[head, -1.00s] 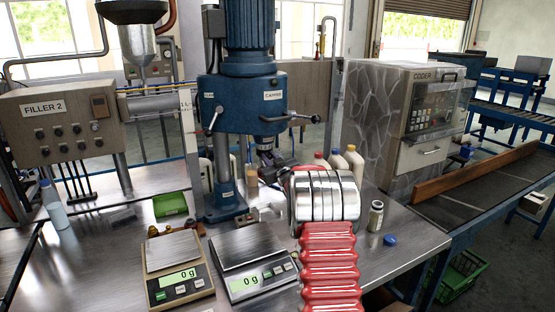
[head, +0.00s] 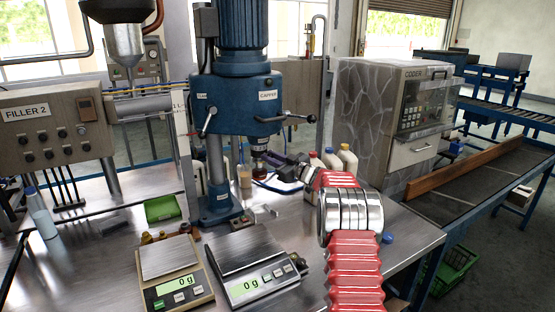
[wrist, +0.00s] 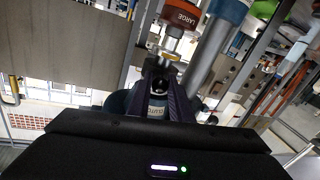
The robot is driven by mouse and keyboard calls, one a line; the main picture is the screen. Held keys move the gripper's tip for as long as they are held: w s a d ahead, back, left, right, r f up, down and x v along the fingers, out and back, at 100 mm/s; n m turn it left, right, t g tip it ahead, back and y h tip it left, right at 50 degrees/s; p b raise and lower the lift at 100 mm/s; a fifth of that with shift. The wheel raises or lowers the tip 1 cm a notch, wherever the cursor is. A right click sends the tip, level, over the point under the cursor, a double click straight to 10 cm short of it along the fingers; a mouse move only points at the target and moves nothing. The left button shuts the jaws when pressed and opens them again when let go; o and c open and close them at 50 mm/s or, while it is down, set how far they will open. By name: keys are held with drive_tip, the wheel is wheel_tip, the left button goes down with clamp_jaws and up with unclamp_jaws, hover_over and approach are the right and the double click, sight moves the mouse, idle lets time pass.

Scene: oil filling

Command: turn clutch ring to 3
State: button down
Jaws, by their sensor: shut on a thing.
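The blue capper (head: 238,100) stands on the bench, with its spindle hanging down under the head. My gripper (wrist: 165,80) reaches in from the right at the lower end of this spindle; in the head view it is small and dark, at the end of my red and silver arm. In the wrist view its two dark fingers are closed around a part bearing a white label that reads roughly "CLUTCH" (wrist: 157,113), which I take as the clutch ring. The ring's numbers and setting cannot be read. An orange-red part marked LARGE (wrist: 182,17) shows beyond the fingers.
Two scales reading 0 g, the left one (head: 168,257) and the right one (head: 242,247), stand at the front of the bench. White bottles (head: 348,160) stand behind my arm. The coder (head: 395,110) is at right.

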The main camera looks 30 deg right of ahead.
drive_tip(key=shift+w+r, duration=0.1)
idle(0.5)
drive_tip(key=c, duration=1.6)
unclamp_jaws()
drive_tip(key=shift+c, duration=0.2)
drive_tip(key=shift+d, duration=0.1)
drive_tip(key=v, duration=1.4)
drive_tip(key=shift+w+d, duration=0.1)
